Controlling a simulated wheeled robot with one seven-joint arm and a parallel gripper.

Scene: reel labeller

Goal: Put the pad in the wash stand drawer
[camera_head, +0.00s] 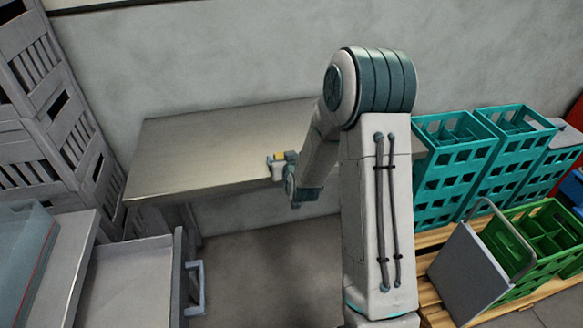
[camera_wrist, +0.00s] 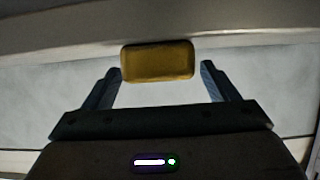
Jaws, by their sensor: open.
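The pad is a small yellow block (camera_wrist: 157,55), seen in the wrist view just past and between my fingertips. In the head view a bit of yellow, the pad (camera_head: 280,156), shows by the front edge of the metal table (camera_head: 190,150). My gripper (camera_head: 277,166) is open there, one finger on each side of the pad; I cannot tell whether they touch it. It also shows in the wrist view (camera_wrist: 160,68). The wash stand drawer (camera_head: 125,285) at lower left is pulled out, with a grey handle (camera_head: 197,288). Its visible inside looks empty.
Grey crates (camera_head: 60,120) are stacked at the left. A translucent bin (camera_head: 22,255) stands on the worktop beside the drawer. Teal crates (camera_head: 455,165) and a green crate (camera_head: 545,240) stand on a pallet at right. The table top is mostly clear.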

